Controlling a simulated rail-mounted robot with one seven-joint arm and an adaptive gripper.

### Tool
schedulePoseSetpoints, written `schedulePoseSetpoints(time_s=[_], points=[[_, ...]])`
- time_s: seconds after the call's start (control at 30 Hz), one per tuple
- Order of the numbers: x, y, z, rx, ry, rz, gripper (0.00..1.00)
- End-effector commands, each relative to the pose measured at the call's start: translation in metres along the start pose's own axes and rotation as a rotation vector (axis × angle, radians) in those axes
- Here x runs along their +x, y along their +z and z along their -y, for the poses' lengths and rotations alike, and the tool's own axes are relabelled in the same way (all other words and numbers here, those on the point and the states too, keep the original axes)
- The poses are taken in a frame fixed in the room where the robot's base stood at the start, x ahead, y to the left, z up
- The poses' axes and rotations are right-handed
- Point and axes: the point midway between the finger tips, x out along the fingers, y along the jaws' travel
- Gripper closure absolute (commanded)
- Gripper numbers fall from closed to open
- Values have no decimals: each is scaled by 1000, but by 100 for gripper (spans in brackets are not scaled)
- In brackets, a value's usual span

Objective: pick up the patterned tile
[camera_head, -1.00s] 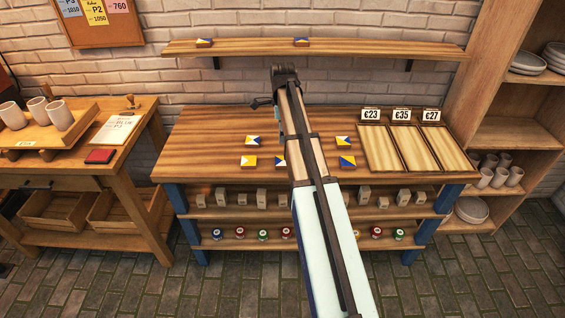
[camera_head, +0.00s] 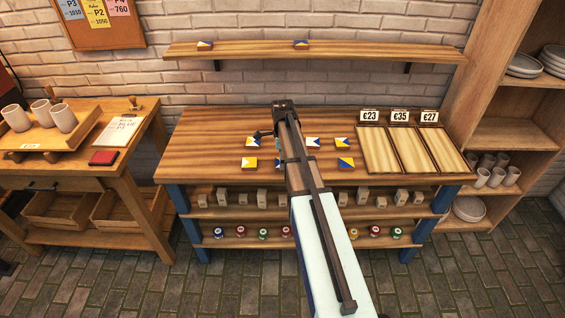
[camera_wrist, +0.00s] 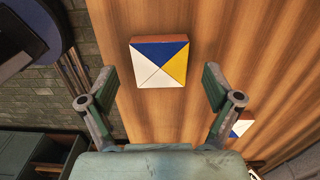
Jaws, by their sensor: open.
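In the wrist view a square tile (camera_wrist: 160,64) with blue, yellow and white triangles lies flat on the wood tabletop. My gripper (camera_wrist: 158,77) is open and empty, with one finger on either side of the tile and apart from it. In the head view my gripper (camera_head: 264,134) is low over the table, mostly hidden by my arm. Patterned tiles lie around it, including a left one (camera_head: 252,142), a front left one (camera_head: 249,162) and a front right one (camera_head: 346,163). I cannot tell which one the wrist view shows.
A second tile (camera_wrist: 241,125) lies to the right in the wrist view. The worktable (camera_head: 205,140) has three priced trays (camera_head: 407,152) at right. Two tiles (camera_head: 301,44) sit on the wall shelf (camera_head: 250,52) above. The table's left part is clear.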

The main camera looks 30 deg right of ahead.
Motion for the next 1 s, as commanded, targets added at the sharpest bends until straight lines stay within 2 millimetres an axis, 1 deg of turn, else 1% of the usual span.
schedulePoseSetpoints(time_s=[0.1, 0.17, 0.4, 0.43, 0.47, 0.5, 0.57, 0.6, 0.63, 1.0], points=[[10, 0, 0, 0, 0, 0, 10], [13, 0, 0, 0, 0, 0, 10], [15, 0, 0, 0, -1, 0, 10], [15, 0, 0, 0, -1, 0, 14], [15, 0, 0, 0, -1, 0, 25], [15, 0, 0, 0, -1, 0, 39], [15, 0, 0, 0, -1, 0, 60], [15, 0, 0, 0, -1, 0, 74], [15, 0, 0, 0, -1, 0, 78], [14, 0, 0, 0, -1, 0, 79]])
